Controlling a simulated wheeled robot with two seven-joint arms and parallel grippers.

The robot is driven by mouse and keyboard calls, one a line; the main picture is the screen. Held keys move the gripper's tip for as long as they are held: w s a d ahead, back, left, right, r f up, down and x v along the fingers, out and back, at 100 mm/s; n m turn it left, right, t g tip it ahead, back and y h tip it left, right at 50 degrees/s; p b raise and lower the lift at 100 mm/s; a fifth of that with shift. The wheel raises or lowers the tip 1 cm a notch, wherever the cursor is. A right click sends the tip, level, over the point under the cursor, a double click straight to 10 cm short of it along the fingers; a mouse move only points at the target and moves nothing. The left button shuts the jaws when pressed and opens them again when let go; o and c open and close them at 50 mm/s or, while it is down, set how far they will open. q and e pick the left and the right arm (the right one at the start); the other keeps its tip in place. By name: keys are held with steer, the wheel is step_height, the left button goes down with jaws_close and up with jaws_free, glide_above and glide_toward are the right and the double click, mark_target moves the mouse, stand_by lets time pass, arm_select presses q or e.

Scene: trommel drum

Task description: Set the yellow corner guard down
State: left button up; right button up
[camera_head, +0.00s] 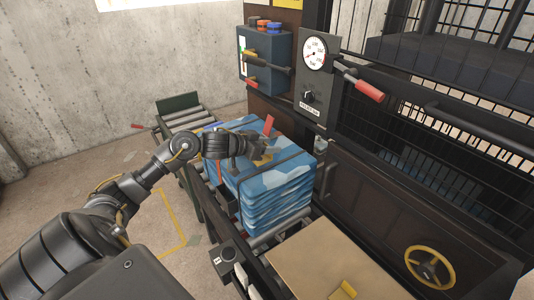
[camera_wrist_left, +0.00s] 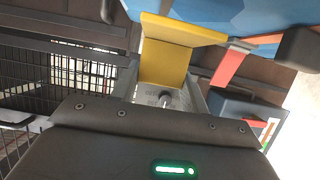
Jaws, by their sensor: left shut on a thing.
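The yellow corner guard (camera_wrist_left: 166,62) is an L-shaped piece in the left wrist view, close in front of the gripper. In the head view a small part of it (camera_head: 263,158) shows beside the left gripper (camera_head: 254,148), over the top of the blue wrapped stack (camera_head: 275,183). My left gripper is shut on the guard; the fingers' exact grip is partly hidden. A red-orange strip (camera_wrist_left: 231,64) is beside the guard in the left wrist view. I cannot tell whether the guard touches the stack. My right gripper is not in view.
The stack, with dark straps, sits on a roller conveyor (camera_head: 187,117). A cardboard sheet (camera_head: 325,262) with another yellow piece (camera_head: 343,290) lies in front. A gauge panel (camera_head: 315,75), red-handled lever (camera_head: 368,90) and black mesh cage (camera_head: 430,140) stand right and behind.

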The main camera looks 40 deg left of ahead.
arm_select(q)
steer(key=shift+w+a+f+p, duration=0.15)
steer(key=shift+f+p, duration=0.15)
steer(key=shift+f, duration=0.5)
steer(key=shift+w+a+f+p, duration=0.1)
steer(key=shift+f+p, duration=0.15)
steer(key=shift+f, duration=0.9)
steer(key=o, duration=1)
steer(key=shift+f, duration=0.1)
steer(key=shift+c, duration=0.2)
steer(key=b+v, duration=0.1)
steer(key=v, duration=0.9)
steer(key=shift+s+b, duration=0.1)
steer(key=shift+b, duration=0.25)
steer(key=shift+v, duration=1)
